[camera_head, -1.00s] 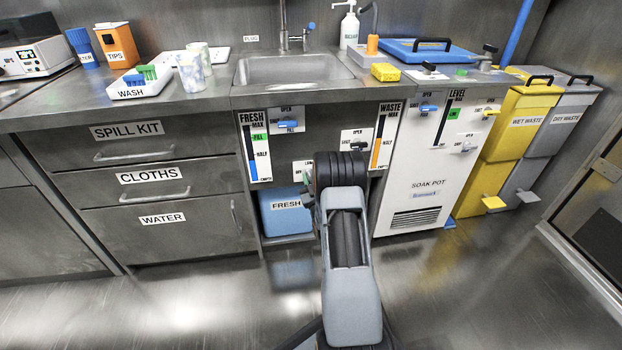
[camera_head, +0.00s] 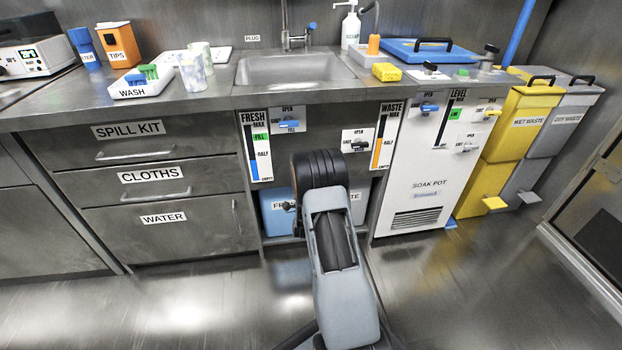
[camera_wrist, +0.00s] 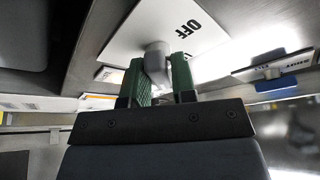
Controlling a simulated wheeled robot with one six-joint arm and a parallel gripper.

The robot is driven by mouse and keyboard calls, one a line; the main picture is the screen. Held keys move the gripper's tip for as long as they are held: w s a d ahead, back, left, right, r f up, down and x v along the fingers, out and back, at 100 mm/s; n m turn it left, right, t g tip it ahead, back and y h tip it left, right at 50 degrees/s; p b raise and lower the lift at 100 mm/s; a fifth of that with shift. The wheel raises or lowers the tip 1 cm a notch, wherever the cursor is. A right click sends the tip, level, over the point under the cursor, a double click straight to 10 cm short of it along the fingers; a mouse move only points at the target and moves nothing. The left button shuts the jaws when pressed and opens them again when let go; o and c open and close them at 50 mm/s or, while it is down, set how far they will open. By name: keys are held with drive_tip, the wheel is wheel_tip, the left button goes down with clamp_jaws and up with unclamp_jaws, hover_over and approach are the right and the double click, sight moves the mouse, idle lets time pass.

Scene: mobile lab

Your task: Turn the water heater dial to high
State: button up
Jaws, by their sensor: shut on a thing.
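In the wrist view, a grey dial knob (camera_wrist: 157,62) stands out from a white plate (camera_wrist: 138,32). The plate carries the word OFF, seen upside down; no other marking on it is readable. The green fingers of my gripper (camera_wrist: 161,80) are on either side of the knob and shut on it. The knob's far side and the lower part of the plate are hidden by the fingers. In the head view my arm covers both the gripper and the dial.
A plate with a blue handle (camera_wrist: 276,83) is right of the dial in the wrist view. In the head view, a blue valve handle (camera_head: 289,124) and a dark valve handle (camera_head: 357,146) sit under the sink (camera_head: 292,69). A blue FRESH container (camera_head: 275,222) is below. The floor before the drawers is clear.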

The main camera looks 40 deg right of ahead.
drive_tip(key=m+g, duration=0.1)
drive_tip(key=m, duration=0.2)
drive_tip(key=m+g, duration=0.1)
drive_tip(key=m, duration=0.2)
drive_tip(key=shift+r+m+g+h, duration=0.15)
drive_tip(key=shift+m+g+h, duration=0.15)
drive_tip(key=shift+g, duration=0.1)
drive_tip(key=shift+m+g+y, duration=0.5)
drive_tip(key=shift+m+g, duration=0.3)
drive_tip(key=shift+m, duration=1.4)
drive_tip(key=o, duration=0.8)
drive_tip(key=shift+a, duration=0.15)
drive_tip(key=p+v, duration=0.3)
drive_tip(key=v, duration=1)
drive_tip(key=shift+s+a, duration=0.2)
